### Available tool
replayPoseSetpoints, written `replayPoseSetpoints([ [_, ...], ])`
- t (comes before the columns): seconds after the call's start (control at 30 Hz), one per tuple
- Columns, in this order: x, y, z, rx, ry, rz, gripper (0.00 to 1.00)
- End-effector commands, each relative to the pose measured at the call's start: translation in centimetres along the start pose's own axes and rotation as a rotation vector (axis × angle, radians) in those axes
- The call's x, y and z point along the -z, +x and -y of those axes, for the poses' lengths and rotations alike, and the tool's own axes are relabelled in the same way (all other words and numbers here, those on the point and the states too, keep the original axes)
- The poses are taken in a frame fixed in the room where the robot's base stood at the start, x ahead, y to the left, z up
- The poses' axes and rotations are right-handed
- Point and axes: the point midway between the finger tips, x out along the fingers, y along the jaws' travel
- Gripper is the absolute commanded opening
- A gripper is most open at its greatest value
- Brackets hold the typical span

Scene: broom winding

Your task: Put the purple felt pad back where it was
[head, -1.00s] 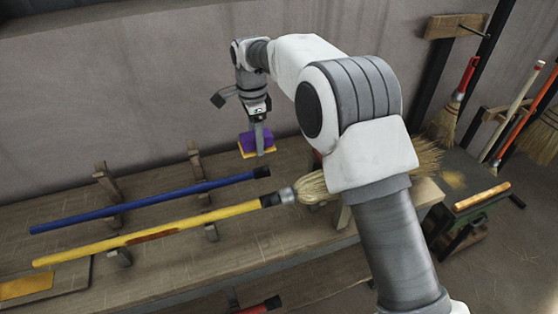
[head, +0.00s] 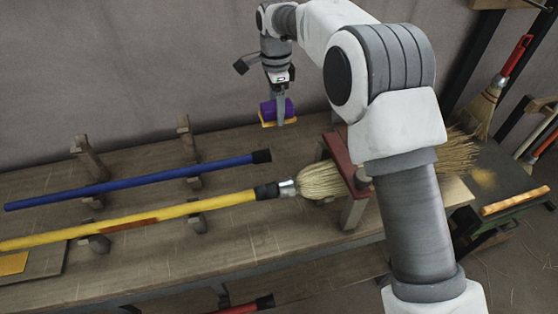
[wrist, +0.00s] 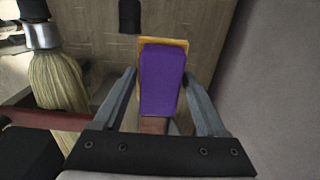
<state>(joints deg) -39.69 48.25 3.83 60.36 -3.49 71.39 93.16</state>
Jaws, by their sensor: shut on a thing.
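The purple felt pad (head: 272,109) has a yellow-orange backing along its lower edge. My gripper (head: 281,118) is shut on it and holds it above the back of the workbench, near the wall. In the wrist view, the purple pad (wrist: 160,80) sits between the two fingers (wrist: 164,112), its yellow backing showing around its far end and a brown part at its near end. Its exact height above the bench is hard to tell.
A blue handle (head: 140,182) and a yellow-handled broom (head: 130,219) lie on wooden pegs on the workbench (head: 240,250). The broom's bristles (head: 322,182) meet a red clamp block (head: 345,160). A flat yellow piece (head: 13,263) lies at far left. Bench around the pad is clear.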

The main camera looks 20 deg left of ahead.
Motion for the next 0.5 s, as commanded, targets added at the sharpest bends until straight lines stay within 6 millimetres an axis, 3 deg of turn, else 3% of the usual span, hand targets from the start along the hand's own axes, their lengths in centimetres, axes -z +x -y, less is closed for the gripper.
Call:
replayPoseSetpoints([
  [0.03, 0.1, 1.8, 0.0, 0.0, 0.001, -0.001, 0.3],
  [0.1, 0.1, 2.7, 0.0, 0.0, 0.002, -0.001, 0.3],
  [0.5, 0.1, 5.8, 0.0, -0.002, 0.002, -0.001, 0.3],
])
